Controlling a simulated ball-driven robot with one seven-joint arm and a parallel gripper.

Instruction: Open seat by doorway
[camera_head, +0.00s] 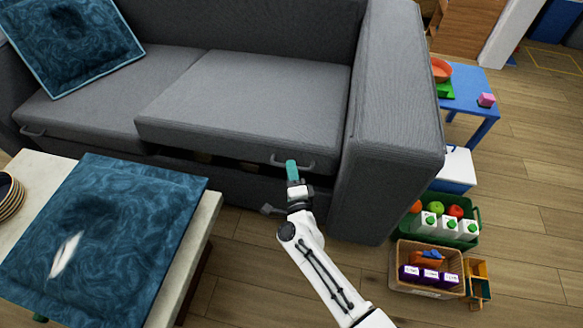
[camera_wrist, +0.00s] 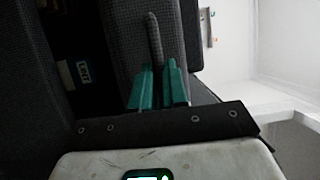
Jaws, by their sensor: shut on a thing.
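The grey sofa (camera_head: 395,130) has two seat parts. Its right seat (camera_head: 245,105) is raised a little, with a dark gap under its front edge. My gripper (camera_head: 292,170) is at the handle (camera_head: 308,163) on that front edge. In the wrist view the teal fingers of my gripper (camera_wrist: 158,88) are closed around the handle (camera_wrist: 155,40). The wrist view also shows the dark space under the seat, with a small labelled thing (camera_wrist: 83,70) inside; its label is too small to read surely. The left seat (camera_head: 105,95) lies lower and has its own handle (camera_head: 33,132).
A patterned blue cushion (camera_head: 75,45) leans on the left seat. Another cushion (camera_head: 100,235) lies on the pale table (camera_head: 198,240) at left. Right of the sofa stand a green crate (camera_head: 472,212), a cardboard box (camera_head: 400,258) and a blue table (camera_head: 470,80). Floor at far right is clear.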

